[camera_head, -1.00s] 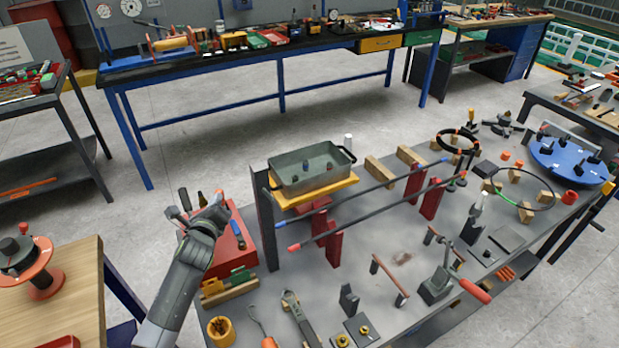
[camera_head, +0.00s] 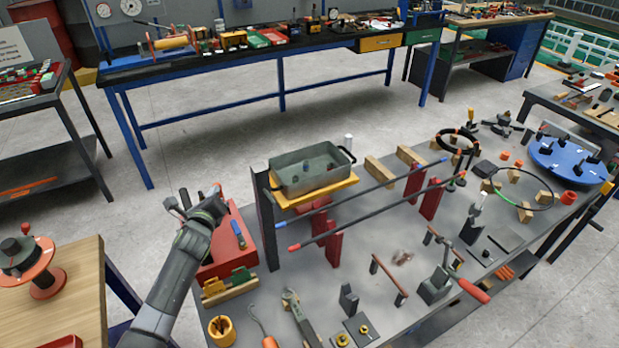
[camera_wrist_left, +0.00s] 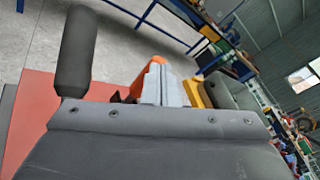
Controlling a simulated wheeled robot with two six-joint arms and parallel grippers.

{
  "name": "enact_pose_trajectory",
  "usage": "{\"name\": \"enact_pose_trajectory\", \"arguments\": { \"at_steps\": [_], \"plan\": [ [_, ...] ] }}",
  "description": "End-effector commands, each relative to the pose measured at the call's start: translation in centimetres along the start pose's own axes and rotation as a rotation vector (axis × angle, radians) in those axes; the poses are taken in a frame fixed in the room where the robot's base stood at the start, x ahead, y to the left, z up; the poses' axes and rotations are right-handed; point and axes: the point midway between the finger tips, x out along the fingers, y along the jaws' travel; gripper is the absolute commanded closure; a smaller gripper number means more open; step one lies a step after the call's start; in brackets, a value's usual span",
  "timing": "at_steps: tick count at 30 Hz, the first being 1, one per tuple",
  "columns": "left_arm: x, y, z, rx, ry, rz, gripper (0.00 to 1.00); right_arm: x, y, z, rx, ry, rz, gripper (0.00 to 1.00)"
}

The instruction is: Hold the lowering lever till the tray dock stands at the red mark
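The tray dock is a yellow platform (camera_head: 318,193) with a grey tray (camera_head: 312,168) on it, beside a dark upright column (camera_head: 266,225). My left gripper (camera_head: 213,200) is over the red box (camera_head: 232,250) left of the column. In the left wrist view two pale ribbed fingers (camera_wrist_left: 162,86) sit close together, with an orange piece (camera_wrist_left: 146,64) right behind them. An orange tip also shows at the gripper in the head view. Whether the fingers grip it is not clear. I cannot make out the lowering lever for sure, nor a red mark on the column. My right gripper is out of view.
Two long rods (camera_head: 375,212) rest on red supports right of the dock. A red-handled clamp (camera_head: 437,287), tools and a yellow cup (camera_head: 221,330) occupy the bench front. A wooden table with an orange spool (camera_head: 38,270) stands at the left.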

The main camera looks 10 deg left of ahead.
Motion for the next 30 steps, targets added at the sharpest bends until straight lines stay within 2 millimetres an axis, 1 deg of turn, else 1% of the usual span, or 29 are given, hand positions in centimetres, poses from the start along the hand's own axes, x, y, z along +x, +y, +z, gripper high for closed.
{"name": "enact_pose_trajectory", "arguments": {
  "at_steps": [7, 15, 25, 30],
  "plan": [
    [0.1, 0.1, 0.0, -0.001, 0.001, 0.001, 1.0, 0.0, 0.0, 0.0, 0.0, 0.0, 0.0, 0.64],
    [1.2, 0.5, 0.4, 0.0, 0.0, 0.0, 1.0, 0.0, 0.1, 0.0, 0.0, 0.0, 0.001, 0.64],
    [1.3, 0.6, 0.4, 0.0, 0.001, 0.001, 1.0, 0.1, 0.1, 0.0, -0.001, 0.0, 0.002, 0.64],
    [1.9, 0.8, 0.5, 0.001, 0.0, 0.001, 1.0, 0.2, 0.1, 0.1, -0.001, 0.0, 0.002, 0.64]
  ]
}}
